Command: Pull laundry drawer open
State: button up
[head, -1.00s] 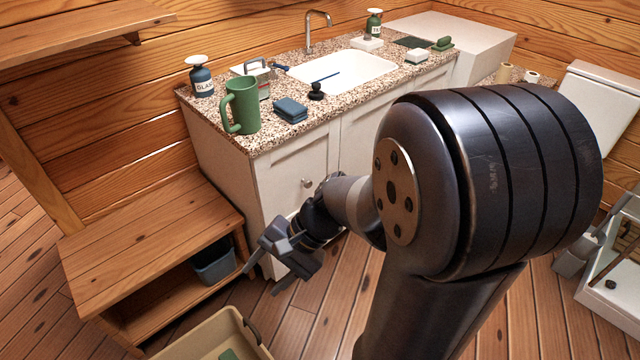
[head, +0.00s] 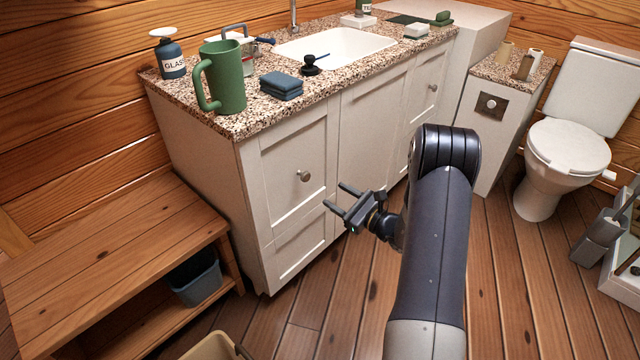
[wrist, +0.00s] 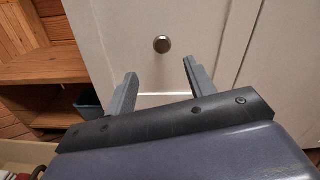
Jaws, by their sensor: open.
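The white vanity cabinet has an upper front panel (head: 297,165) with a round metal knob (head: 304,176) and a lower panel (head: 300,243) beneath it. Both panels sit flush with the cabinet. Which of them is the laundry drawer, I cannot tell. My gripper (head: 336,197) is open and empty, in front of the cabinet and a little right of and below the knob. In the wrist view, the knob (wrist: 162,44) shows beyond the two spread fingertips (wrist: 160,68), between them and apart from them.
A wooden bench (head: 120,245) with a grey bin (head: 195,278) on its lower shelf stands left of the cabinet. A toilet (head: 568,150) stands at right.

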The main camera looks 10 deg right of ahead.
aim_at(307, 177)
jog(key=b+x, duration=0.1)
jog(key=x, duration=0.9)
jog(key=shift+w+a, duration=0.15)
jog(key=shift+w, duration=0.2)
grip_shut()
